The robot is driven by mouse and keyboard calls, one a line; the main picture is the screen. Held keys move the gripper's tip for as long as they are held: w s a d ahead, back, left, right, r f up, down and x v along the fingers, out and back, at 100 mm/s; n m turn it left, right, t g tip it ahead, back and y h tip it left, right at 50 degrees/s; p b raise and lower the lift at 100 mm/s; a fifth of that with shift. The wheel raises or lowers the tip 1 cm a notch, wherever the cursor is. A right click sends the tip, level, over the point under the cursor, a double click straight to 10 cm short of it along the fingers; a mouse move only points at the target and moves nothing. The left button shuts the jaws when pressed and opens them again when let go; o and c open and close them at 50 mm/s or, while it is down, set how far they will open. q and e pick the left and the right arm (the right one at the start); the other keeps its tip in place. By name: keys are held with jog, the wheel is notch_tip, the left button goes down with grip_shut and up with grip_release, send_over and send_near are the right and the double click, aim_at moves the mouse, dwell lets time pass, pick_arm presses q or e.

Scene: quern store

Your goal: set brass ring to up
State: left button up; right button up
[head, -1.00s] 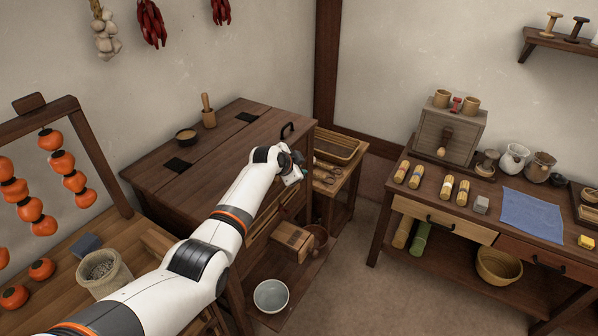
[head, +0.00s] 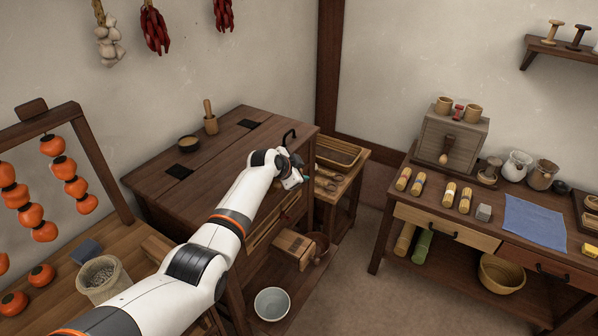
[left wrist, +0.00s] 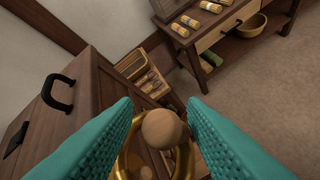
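A brass ring (left wrist: 124,164) shows low in the left wrist view, in front of the dark wooden chest. A round tan wooden knob (left wrist: 162,129) overlaps the ring's upper part. I cannot tell how the knob is joined to the ring. My left gripper's teal fingers (left wrist: 160,105) stand apart on either side of the knob, with visible gaps beside it. The fingers cover parts of the ring's sides. In the head view my left gripper (head: 293,180) is at the chest's right front edge, and the ring cannot be made out there. My right gripper is not in view.
The wooden chest (head: 225,160) has a black handle (head: 290,135) and carries a small bowl and pestle. A low stand with a basket (head: 338,152) is just beyond my gripper. A worktable (head: 480,215) stands to the right, with clear floor (head: 350,290) between.

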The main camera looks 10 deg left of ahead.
pick_arm(q)
jog(key=shift+s, duration=0.15)
jog(key=shift+s+a+r, duration=0.2)
jog(key=shift+s+r, duration=0.2)
jog(key=shift+r, duration=0.05)
jog(key=b+v, duration=0.1)
jog(key=v, duration=0.9)
jog(key=shift+s+r, duration=0.15)
jog(key=shift+a, duration=0.1)
